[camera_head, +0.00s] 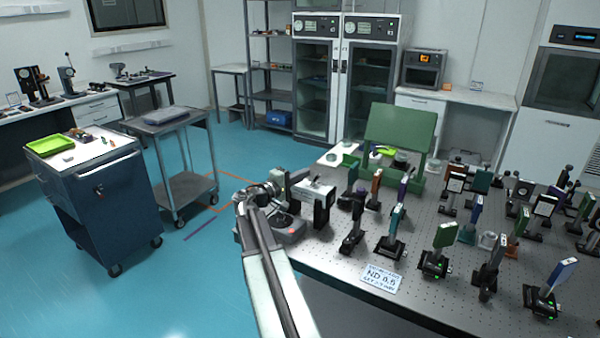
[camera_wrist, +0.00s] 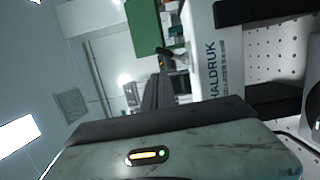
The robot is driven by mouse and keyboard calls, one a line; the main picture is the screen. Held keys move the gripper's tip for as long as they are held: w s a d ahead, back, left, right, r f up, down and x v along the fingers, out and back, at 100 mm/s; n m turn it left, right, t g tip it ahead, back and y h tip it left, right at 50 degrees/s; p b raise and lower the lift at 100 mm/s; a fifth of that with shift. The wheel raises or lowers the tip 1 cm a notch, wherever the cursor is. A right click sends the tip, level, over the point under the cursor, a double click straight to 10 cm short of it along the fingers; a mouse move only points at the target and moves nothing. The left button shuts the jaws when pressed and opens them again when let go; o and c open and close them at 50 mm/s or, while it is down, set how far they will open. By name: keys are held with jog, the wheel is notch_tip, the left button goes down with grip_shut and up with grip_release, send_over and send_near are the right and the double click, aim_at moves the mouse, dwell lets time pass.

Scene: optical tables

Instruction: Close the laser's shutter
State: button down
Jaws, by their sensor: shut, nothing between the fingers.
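A pale box lettered HALDRUK (camera_wrist: 212,62), which looks like the laser, fills the right middle of the wrist view. What looks like the same pale box (camera_head: 313,190) stands on dark supports at the left end of the optical table in the head view. I cannot make out the shutter or its state. My gripper (camera_head: 284,186) is at the box's left end in the head view; I cannot tell whether it touches. In the wrist view its dark fingers (camera_wrist: 163,60) are shut and empty, pointing up the picture close beside the box.
The perforated optical table (camera_head: 330,240) carries many posts with optics to the right of the box. A red button (camera_head: 292,231) shows beside my wrist. A green panel (camera_head: 400,128) stands behind.

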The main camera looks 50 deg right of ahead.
jog(key=shift+w+a, duration=0.2)
jog(key=a+r+p, duration=0.1)
jog(key=a, duration=0.9)
jog(key=w+a+n+t+p, duration=0.1)
jog(key=w+a+t+p, duration=0.1)
jog(key=w+a, duration=0.3)
jog(key=s+a+f+y+p, duration=0.1)
jog(key=a+f+y, duration=0.6)
jog(key=a, duration=0.6)
jog(key=s+a+f+y, duration=0.2)
jog(key=a+f+y, duration=0.1)
jog(key=a, duration=0.5)
jog(key=s+a+f+g+y, duration=0.1)
jog(key=s+a+f+y, duration=0.2)
jog(key=a+f, duration=0.3)
jog(key=s+a+f+y, duration=0.3)
jog(key=a+f+y, duration=0.1)
jog(key=a, duration=0.8)
jog(key=shift+f+m+y+p, duration=0.15)
jog(key=shift+m+y+p, duration=0.25)
jog(key=shift+y, duration=0.1)
